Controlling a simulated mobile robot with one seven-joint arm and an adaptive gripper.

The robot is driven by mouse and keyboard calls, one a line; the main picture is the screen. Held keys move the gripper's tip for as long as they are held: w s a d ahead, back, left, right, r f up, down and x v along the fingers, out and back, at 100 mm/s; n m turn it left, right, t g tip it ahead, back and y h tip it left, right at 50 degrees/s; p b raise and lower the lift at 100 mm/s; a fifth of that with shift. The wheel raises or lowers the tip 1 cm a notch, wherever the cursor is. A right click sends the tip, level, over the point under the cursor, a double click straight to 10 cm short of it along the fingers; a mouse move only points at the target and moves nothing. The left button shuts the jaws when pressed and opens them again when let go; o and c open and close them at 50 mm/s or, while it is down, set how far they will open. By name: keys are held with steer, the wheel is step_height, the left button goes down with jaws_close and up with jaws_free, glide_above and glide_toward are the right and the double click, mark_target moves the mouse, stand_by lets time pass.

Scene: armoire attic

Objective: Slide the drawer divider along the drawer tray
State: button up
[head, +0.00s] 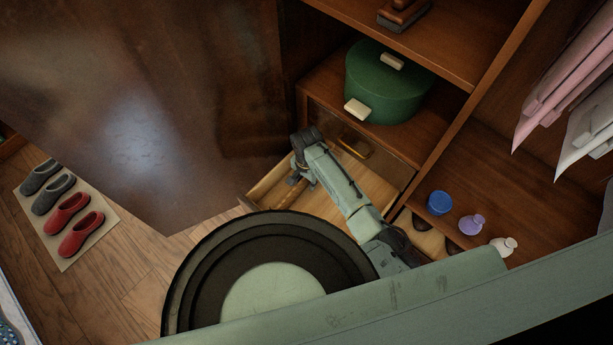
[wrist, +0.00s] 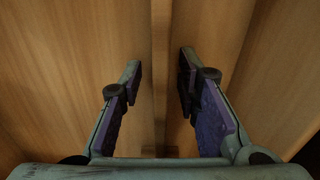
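The drawer tray (head: 381,178) is pulled out of the armoire, with a pale wood floor and low walls. My arm reaches over it, and my gripper (head: 297,181) points down inside it near the front left. In the wrist view my gripper (wrist: 161,68) is open, with one finger on each side of the drawer divider (wrist: 161,50), a thin upright wooden board. A small gap shows between each fingertip and the board. The tray's wood floor (wrist: 75,60) shows on both sides of it. In the head view the divider is mostly hidden by my gripper and cannot be made out clearly.
A green round box (head: 385,85) sits on the shelf above the tray. A blue jar (head: 440,203), a purple bottle (head: 471,225) and a white bottle (head: 503,246) stand at right. Red shoes (head: 80,235) and grey shoes lie on a floor mat at left. Clothes hang at upper right.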

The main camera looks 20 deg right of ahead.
jaws_close()
stand_by(0.4)
stand_by(0.4)
